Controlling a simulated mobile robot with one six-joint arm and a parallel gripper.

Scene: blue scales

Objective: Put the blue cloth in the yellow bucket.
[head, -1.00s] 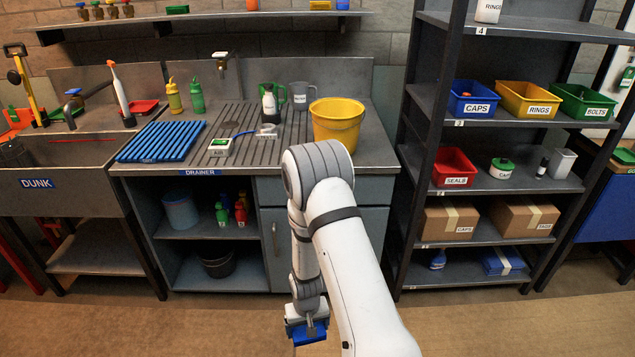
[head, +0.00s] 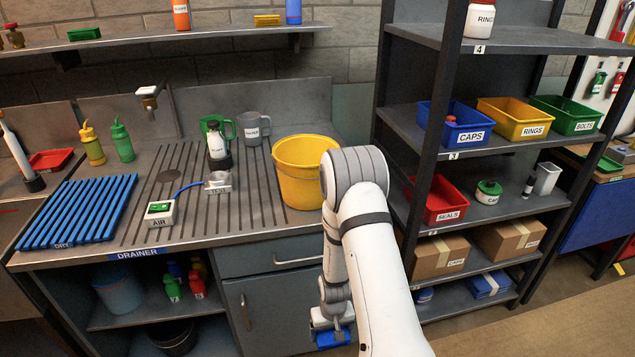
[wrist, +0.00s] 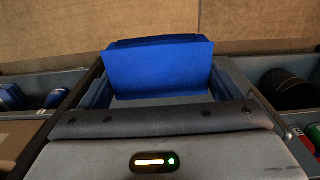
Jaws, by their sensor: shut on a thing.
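The blue cloth (head: 334,340) hangs low in front of the drainer cabinet. My gripper (head: 329,326) is shut on it. In the wrist view the cloth (wrist: 157,70) is a flat, folded blue block between the fingers, with brown floor beyond. The yellow bucket (head: 300,178) stands upright on the right end of the drainer counter, well above and apart from the cloth. My arm covers a little of the bucket's right edge. Its opening faces up, and its bottom inside is hidden.
A dark shelf unit with bins (head: 455,130) stands close on the right. A wall shelf (head: 190,34) runs above.

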